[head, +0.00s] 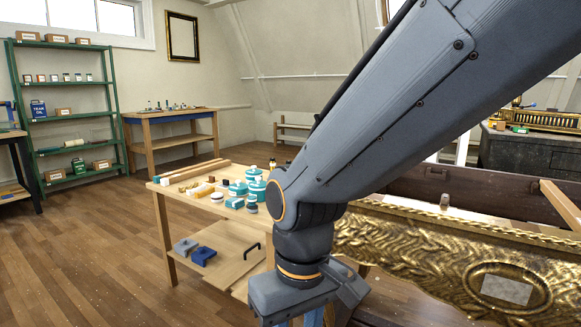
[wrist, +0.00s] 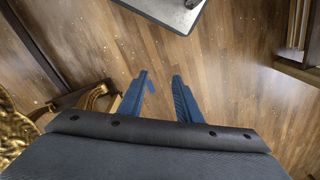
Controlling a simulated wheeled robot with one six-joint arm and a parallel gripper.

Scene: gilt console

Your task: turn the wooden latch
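The gilt console (head: 440,255) stands at the right in the head view, with a carved gold front and dark wooden parts behind it. Its gold edge also shows at the lower left in the wrist view (wrist: 14,128). I cannot make out the wooden latch for sure in either view. My gripper (wrist: 160,76) points down over bare floor beside the console. Its two blue fingers are apart with nothing between them. In the head view my arm hides part of the console's left end.
A wooden bench (head: 168,187) with teal jars and small blocks stands left of my arm. A light wooden bar (head: 561,206) slants across the console's right end. Green shelves (head: 71,150) and another table (head: 172,114) stand farther back. The floor at left is clear.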

